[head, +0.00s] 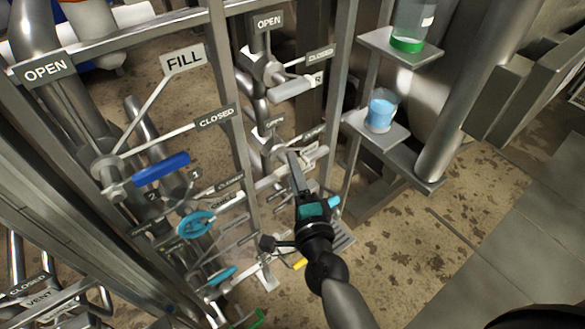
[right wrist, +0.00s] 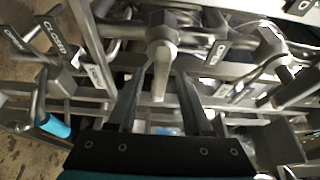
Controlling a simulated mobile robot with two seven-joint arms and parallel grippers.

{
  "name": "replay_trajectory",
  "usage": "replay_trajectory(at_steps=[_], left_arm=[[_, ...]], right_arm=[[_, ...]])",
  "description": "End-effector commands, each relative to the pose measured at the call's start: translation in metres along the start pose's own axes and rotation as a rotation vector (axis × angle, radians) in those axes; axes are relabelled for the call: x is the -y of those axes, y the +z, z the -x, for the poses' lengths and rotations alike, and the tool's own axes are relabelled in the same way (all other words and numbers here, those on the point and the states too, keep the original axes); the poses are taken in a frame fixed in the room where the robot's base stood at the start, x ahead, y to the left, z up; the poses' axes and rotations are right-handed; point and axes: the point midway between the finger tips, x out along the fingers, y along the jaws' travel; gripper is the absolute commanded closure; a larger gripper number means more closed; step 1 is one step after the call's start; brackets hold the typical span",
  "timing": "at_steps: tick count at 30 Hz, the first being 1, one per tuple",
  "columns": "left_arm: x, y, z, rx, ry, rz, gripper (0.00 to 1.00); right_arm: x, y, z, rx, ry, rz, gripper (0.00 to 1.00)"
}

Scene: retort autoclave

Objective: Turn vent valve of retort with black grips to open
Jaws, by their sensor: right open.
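My right gripper (head: 294,158) is open in the head view, reaching up among the valve pipes in the middle of the rack. In the right wrist view its two dark fingers (right wrist: 160,98) are apart, and a tapered grey valve handle (right wrist: 160,75) shows between and beyond their tips. I cannot tell whether they touch it. A VENT sign (head: 39,300) with a CLOSED tag (head: 28,286) shows at the lower left of the head view. The black grips cannot be made out clearly, so I cannot tell which retort this handle belongs to. My left gripper is not in view.
A FILL sign (head: 184,59) and a blue-gripped lever (head: 161,169) are at left. A beaker of blue liquid (head: 380,112) and a green-bottomed jar (head: 412,25) stand on shelves at right.

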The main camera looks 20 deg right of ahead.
Motion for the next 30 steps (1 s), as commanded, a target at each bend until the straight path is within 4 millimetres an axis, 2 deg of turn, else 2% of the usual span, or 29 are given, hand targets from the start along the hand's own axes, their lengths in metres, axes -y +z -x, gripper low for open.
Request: replay_trajectory(at_steps=[6, 14, 27, 30], left_arm=[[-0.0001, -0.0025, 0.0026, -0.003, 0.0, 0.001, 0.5], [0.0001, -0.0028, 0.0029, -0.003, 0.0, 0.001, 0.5], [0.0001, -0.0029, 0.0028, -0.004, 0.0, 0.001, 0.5], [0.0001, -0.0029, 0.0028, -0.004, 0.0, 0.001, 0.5]], right_arm=[[0.0002, 0.0003, -0.0117, 0.0, 0.0, -0.001, 0.5], [0.0002, 0.0002, -0.0122, 0.0, 0.0, -0.001, 0.5], [0.0001, 0.0001, -0.0119, 0.0, 0.0, -0.001, 0.99], [0.0001, 0.0001, -0.0118, 0.0, 0.0, -0.001, 1.0]])
